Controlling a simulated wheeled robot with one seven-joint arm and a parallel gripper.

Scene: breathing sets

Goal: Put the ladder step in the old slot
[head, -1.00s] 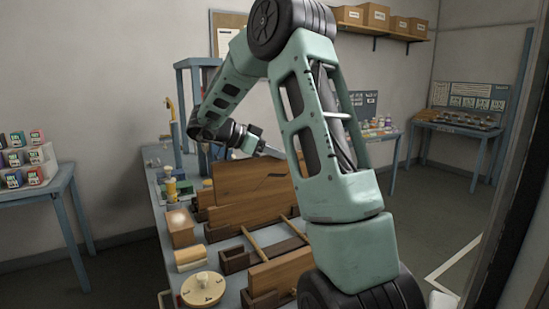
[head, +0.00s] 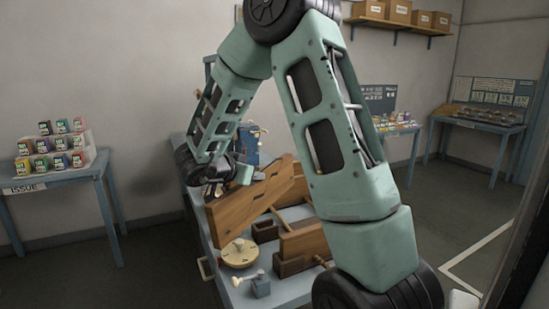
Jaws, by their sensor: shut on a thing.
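My gripper (head: 214,187) is low over the bench, at the left end of a long wooden board (head: 236,215). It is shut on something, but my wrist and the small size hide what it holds. I cannot tell whether the gripper touches the board. A second wooden board (head: 305,241) stands nearer on a dark block, partly behind my arm. Thin wooden rails (head: 281,223) run between the boards. I cannot make out the ladder step or the old slot with certainty.
On the bench (head: 285,287) are a pale round disc (head: 239,252), an open dark box (head: 265,231) and a small blue block with a pale knob (head: 261,286). A blue device (head: 247,145) stands behind. A table with several small boxes (head: 52,180) stands left, with free floor between.

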